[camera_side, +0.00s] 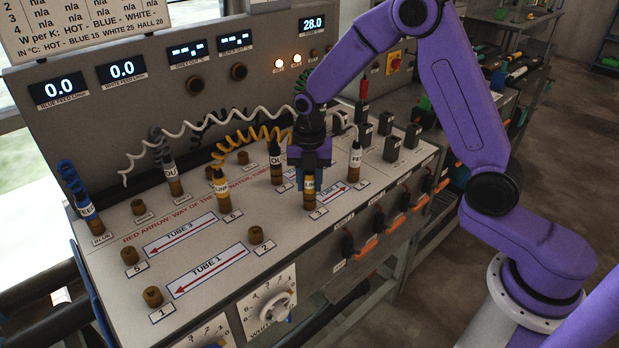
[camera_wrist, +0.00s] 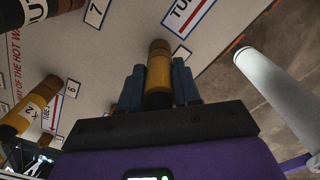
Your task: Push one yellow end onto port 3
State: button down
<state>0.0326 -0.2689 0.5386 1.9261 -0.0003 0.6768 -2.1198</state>
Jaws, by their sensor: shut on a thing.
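My gripper (camera_side: 309,168) points down over the bench and is shut on one yellow end (camera_side: 309,184), labelled LINK. In the wrist view the yellow end (camera_wrist: 158,78) sits between my two blue fingers (camera_wrist: 158,92). It is upright and in line with the brass stub of port 3 (camera_side: 309,202); the two appear to touch, but I cannot tell how far it is pushed on. The other yellow end (camera_side: 221,184) stands on port 6, and it also shows in the wrist view (camera_wrist: 28,112). A coiled yellow hose (camera_side: 250,136) runs between them, partly behind my gripper.
A dark OUT end (camera_side: 275,165) stands close behind left, on port 7. A white FEED end (camera_side: 355,158) stands close on the right. Ports 1 (camera_side: 152,296), 2 (camera_side: 255,236) and 5 (camera_side: 130,255) are bare. Orange-handled valves (camera_side: 366,247) line the front edge.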

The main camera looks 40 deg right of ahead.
jog(key=c, duration=0.7)
grip_release()
jog(key=shift+r, duration=0.1)
jog(key=shift+r, duration=2.45)
notch_tip(320, 180, up, 17)
jog(key=shift+r, duration=0.2)
